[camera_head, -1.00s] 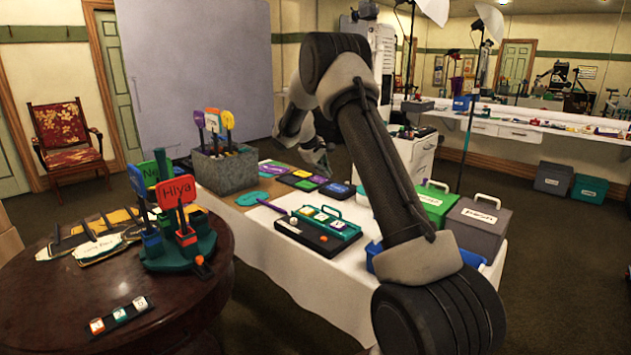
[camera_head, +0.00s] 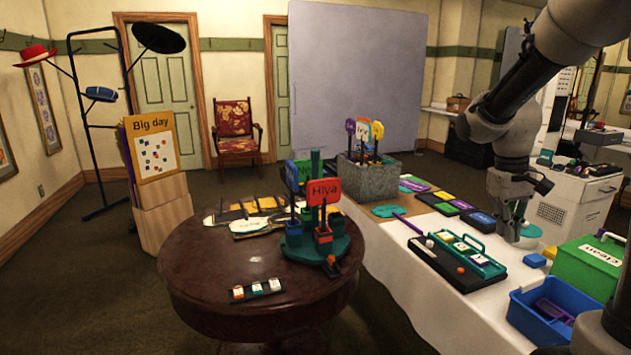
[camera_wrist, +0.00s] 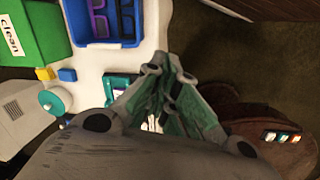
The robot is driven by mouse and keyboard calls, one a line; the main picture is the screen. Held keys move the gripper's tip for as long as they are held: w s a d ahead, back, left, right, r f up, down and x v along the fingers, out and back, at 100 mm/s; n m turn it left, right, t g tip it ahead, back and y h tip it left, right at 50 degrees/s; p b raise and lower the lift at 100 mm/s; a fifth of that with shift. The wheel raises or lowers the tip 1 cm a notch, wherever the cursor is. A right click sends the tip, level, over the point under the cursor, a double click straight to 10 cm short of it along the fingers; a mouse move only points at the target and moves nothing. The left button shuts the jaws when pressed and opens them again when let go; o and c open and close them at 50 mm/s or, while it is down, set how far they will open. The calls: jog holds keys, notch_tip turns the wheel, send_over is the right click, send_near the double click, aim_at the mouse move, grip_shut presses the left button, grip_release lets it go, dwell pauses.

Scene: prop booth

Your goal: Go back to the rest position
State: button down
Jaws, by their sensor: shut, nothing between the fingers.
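My gripper (camera_head: 511,236) hangs from my arm at the right of the head view, fingers pointing down over the far side of the white-covered table (camera_head: 400,262). In the wrist view my gripper (camera_wrist: 168,72) shows its grey and green fingers close together, with nothing held between them. A round teal-and-white object (camera_head: 531,231) is beside the fingertips in the head view; I cannot tell the exact gap. In the wrist view that object (camera_wrist: 52,102) lies well to the left of the fingers.
The white table holds a teal-and-black tray (camera_head: 455,262), a stone-grey box (camera_head: 368,185) with paddles, a blue bin (camera_head: 535,322) and a green box labelled Clean (camera_head: 590,265). A dark round table (camera_head: 200,275) with a sign stand (camera_head: 315,240) is at left.

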jog(key=s+a+r+t+y, duration=0.1)
jog(key=s+a+r+t, duration=0.1)
jog(key=s, duration=0.7)
jog(key=s+a+r+t+y, duration=0.1)
jog(key=s+a+r+t, duration=0.2)
jog(key=s, duration=0.6)
notch_tip(320, 180, up, 3)
jog(key=shift+a+f+m, duration=0.1)
jog(key=shift+a+m, duration=0.2)
jog(key=shift+a, duration=0.15)
jog(key=c, duration=2.2)
grip_release()
